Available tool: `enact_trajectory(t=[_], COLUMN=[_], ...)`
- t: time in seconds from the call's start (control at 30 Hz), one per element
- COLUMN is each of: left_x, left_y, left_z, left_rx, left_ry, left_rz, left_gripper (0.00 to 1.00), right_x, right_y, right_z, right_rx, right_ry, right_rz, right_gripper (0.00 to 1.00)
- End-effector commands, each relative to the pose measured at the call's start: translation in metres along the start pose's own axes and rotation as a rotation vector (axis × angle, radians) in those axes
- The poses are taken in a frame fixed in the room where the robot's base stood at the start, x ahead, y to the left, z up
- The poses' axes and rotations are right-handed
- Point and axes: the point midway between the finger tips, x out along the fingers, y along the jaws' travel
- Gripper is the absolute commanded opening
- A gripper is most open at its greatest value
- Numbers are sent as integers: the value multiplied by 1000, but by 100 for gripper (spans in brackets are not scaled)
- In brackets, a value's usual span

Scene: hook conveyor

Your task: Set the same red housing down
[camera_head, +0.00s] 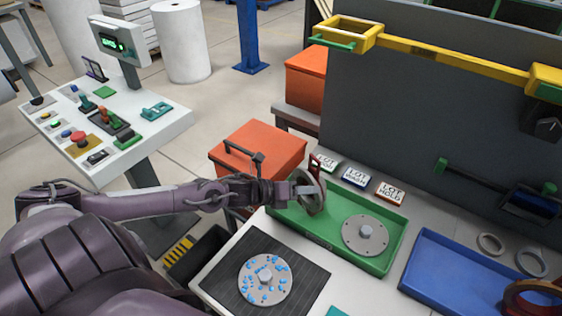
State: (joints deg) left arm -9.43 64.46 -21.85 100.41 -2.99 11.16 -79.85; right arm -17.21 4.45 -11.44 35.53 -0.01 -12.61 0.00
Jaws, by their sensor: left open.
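A dark red-brown ring-shaped part (530,298), which may be the red housing, is cut off by the right edge at the blue tray (430,280). My left gripper (306,190) is open at the back left of the green tray (335,245). A grey disc (315,196) stands tilted right at its fingers; I cannot tell whether they touch. A small dark red piece (315,164) shows just behind the fingers; what it belongs to is unclear. My right gripper is not in view.
A grey flanged disc (365,234) lies in the green tray. A blue-speckled disc (265,279) lies on a black mat (225,286). Lot signs (356,177) stand behind the green tray. Two grey rings (490,244) lie behind the blue tray. An orange bin (270,143) stands behind my arm.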

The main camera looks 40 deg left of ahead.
Motion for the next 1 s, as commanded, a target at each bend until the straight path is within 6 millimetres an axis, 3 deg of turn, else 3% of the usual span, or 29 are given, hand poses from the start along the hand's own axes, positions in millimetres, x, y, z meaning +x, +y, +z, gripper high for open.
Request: enact_trajectory(t=[0.37,0.63,1.0], left_x=[-53,-86,-101], left_y=[-1,-2,0], left_z=[-1,1,0], left_rx=[1,-1,0], left_ry=[7,6,0], left_rz=[2,2,-2], left_gripper=[42,42,42], right_x=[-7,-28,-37], right_y=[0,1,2], right_z=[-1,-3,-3], right_rx=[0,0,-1], right_ry=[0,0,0], right_rz=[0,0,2], right_gripper=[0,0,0])
